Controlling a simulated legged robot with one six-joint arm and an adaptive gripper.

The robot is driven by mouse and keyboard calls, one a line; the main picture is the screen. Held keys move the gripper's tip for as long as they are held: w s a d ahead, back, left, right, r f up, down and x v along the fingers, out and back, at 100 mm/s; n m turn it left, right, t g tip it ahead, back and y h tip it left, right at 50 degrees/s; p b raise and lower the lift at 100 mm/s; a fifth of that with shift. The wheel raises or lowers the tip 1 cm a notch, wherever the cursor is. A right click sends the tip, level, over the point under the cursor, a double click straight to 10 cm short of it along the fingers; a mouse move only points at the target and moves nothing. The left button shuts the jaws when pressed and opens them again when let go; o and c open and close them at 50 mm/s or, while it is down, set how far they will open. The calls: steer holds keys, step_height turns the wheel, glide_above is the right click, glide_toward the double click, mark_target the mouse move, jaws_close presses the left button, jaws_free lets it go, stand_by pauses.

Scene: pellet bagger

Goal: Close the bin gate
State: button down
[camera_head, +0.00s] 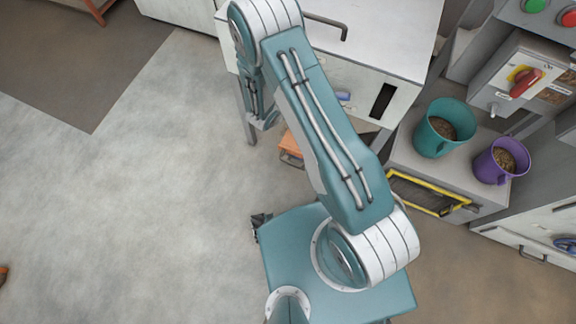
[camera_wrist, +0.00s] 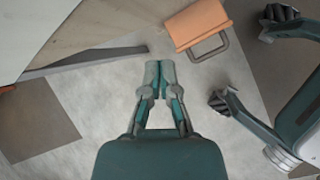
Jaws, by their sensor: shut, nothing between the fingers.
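My gripper (camera_wrist: 160,76) points down over bare grey floor in the wrist view, its two fingertips together with nothing between them. In the head view my arm hides most of the gripper. I cannot tell for sure which part is the bin gate. A yellow-edged dark opening (camera_head: 425,195) with a dark bar across it is in the front of a grey cabinet at the right. My gripper is well to the left of it and touches nothing there.
A teal cup (camera_head: 443,128) and a purple cup (camera_head: 501,160) of pellets stand on the grey cabinet. A red switch (camera_head: 525,82) is above. A white cabinet (camera_head: 385,40) stands behind my arm. An orange handled object (camera_wrist: 197,25) is near my gripper. Floor at left is clear.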

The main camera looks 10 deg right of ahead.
steer(key=s+a+f+n+g+y, duration=0.1)
steer(key=s+a+f+n, duration=0.15)
steer(key=s+f, duration=0.5)
steer(key=s+a+f+n+g+y, duration=0.1)
steer(key=s+f+n, duration=0.35)
steer(key=f, duration=0.65)
steer(key=w+d+f, duration=0.2)
steer(key=f, duration=0.3)
steer(key=w+d+f, duration=0.2)
steer(key=w+f, duration=0.1)
steer(key=f, duration=0.2)
steer(key=shift+d+f+m, duration=0.2)
steer(key=shift+d+m, duration=0.05)
steer(key=shift+m, duration=0.15)
steer(key=shift+w, duration=0.2)
